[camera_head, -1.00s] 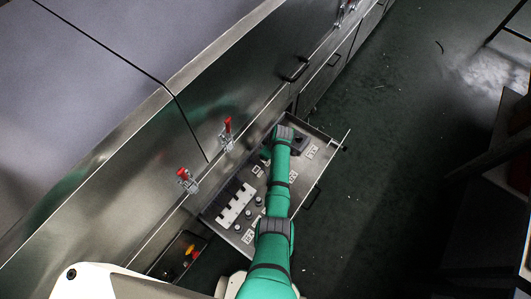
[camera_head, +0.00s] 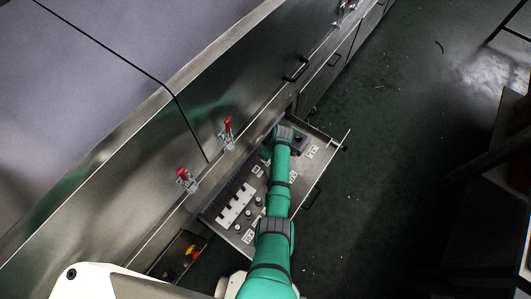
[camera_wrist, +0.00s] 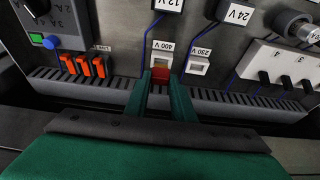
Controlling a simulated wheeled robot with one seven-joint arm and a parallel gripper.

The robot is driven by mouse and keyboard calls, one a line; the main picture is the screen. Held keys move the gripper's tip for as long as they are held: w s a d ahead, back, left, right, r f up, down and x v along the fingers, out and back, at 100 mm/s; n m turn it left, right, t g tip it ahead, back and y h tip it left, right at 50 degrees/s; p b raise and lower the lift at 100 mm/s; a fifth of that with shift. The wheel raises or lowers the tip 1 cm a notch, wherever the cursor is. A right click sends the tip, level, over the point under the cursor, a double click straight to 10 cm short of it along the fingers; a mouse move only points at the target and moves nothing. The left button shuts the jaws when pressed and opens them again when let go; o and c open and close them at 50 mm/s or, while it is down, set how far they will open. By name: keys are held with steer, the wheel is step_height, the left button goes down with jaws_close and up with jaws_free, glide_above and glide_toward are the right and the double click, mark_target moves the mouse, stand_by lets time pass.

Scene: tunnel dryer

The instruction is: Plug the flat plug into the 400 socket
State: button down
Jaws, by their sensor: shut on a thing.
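In the wrist view my gripper (camera_wrist: 161,88) is shut on the flat plug (camera_wrist: 160,75), a small block with red and yellow-brown faces between the fingertips. The plug is right in front of the white 400 socket (camera_wrist: 161,60), under its "400 V" label, and covers the socket's lower part. I cannot tell whether the plug is inside the opening or only up against it. In the head view my arm covers the gripper, the plug and the socket.
The 230 V socket (camera_wrist: 197,65) is close on the right. Several orange switches (camera_wrist: 83,66) are on the left, and white breakers (camera_wrist: 276,61) on the far right. A slotted grey duct (camera_wrist: 107,89) runs below. The open drawer (camera_head: 312,185) holds the panel.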

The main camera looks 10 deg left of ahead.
steer(key=shift+f, duration=1.15)
steer(key=c, duration=1.4)
jaws_free()
steer(key=shift+c, duration=0.2)
steer(key=v, duration=1)
steer(key=shift+r, duration=0.3)
steer(key=shift+s+d, duration=0.1)
